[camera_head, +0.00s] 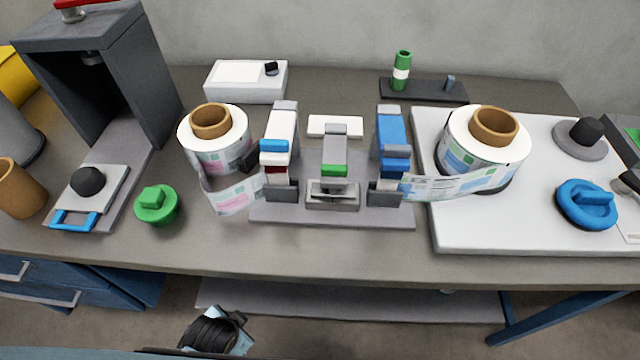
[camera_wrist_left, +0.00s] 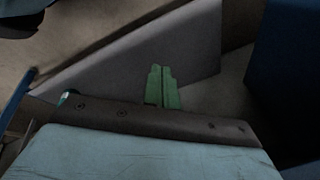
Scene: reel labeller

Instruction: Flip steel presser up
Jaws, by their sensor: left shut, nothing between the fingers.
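The grey steel presser (camera_head: 335,133) is in the middle of a grey fixture (camera_head: 300,213), between two side clamps. It lies down toward the front, with its green end (camera_head: 334,170) just behind a small steel block (camera_head: 332,195). Whether the end touches the block I cannot tell. My left gripper (camera_wrist_left: 162,88) shows green fingers, shut and empty, in the left wrist view, below the bench and well away from the presser. In the head view only part of my left arm shows at the bottom; its fingertips are not clear. My right gripper is not in view.
A white clamp (camera_head: 280,135) and a blue clamp (camera_head: 391,135) flank the presser closely. Label reels stand at left (camera_head: 215,140) and right (camera_head: 485,145), their strips reaching the fixture. A green knob (camera_head: 157,205) sits front left. The bench's front strip is clear.

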